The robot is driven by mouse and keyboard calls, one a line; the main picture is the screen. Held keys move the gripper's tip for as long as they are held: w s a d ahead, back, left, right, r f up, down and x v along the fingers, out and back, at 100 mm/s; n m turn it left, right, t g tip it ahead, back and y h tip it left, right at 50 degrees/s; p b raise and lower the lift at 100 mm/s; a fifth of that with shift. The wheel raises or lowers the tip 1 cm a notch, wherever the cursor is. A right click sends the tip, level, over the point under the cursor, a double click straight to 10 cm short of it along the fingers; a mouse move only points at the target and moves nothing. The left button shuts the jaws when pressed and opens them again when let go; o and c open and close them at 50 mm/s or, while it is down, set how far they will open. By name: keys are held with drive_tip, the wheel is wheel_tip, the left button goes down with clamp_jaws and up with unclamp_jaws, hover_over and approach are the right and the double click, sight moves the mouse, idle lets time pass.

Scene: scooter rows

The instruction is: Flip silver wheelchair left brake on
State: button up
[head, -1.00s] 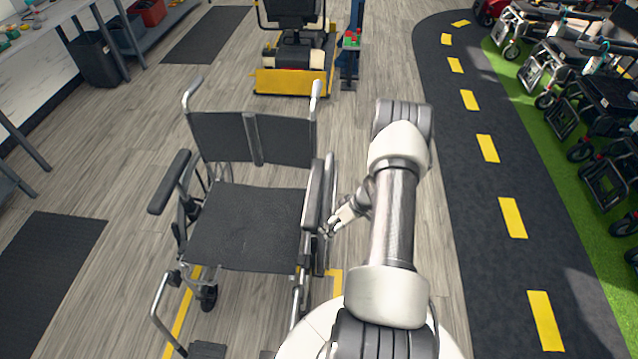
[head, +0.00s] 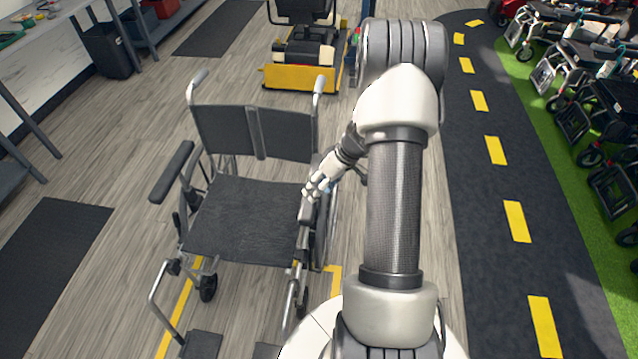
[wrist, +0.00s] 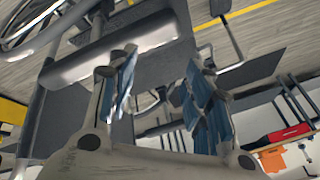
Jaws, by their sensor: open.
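The silver wheelchair (head: 250,222) stands left of my arm in the head view, its footrests toward me. It has a dark seat, a dark backrest and silver tubes. My gripper (head: 316,188) is open over the armrest on the picture-right side, near its front end. I cannot tell whether it touches the armrest. In the wrist view my blue-padded fingers (wrist: 163,95) are spread with nothing held between them. The armrest (wrist: 120,43) lies close beyond them, with part of a wheel (wrist: 32,20) at upper left. I cannot make out the left brake lever in either view.
A yellow-fronted scooter (head: 303,76) stands behind the wheelchair. Several walkers (head: 590,90) line the green strip at the right. A dark lane (head: 505,180) with yellow dashes runs between. The floor left of the wheelchair is mostly clear.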

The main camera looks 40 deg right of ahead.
drive_tip(key=shift+a+r, duration=0.35)
drive_tip(key=shift+r, duration=0.4)
drive_tip(key=shift+a+r, duration=0.35)
drive_tip(key=shift+r, duration=0.4)
